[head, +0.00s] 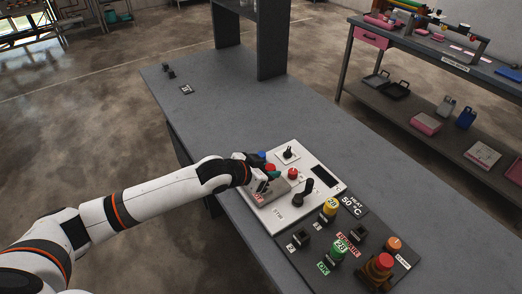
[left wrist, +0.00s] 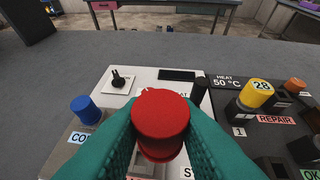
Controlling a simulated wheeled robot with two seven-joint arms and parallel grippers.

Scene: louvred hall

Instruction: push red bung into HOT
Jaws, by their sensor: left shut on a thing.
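The red bung (left wrist: 160,120) is held between the teal fingers of my left gripper (left wrist: 160,140), which is shut on it. In the head view the left gripper (head: 270,173) is over the grey block (head: 279,188) on the white panel. A red label (head: 257,197), seemingly HOT, shows on the block's near side. The HOT opening is hidden by the gripper and bung, so I cannot tell whether the bung touches it. A blue bung (left wrist: 86,108) stands at the COLD label (left wrist: 80,138); it also shows in the head view (head: 262,155). My right gripper is not in view.
The grey bench top (head: 205,110) is mostly clear beyond.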

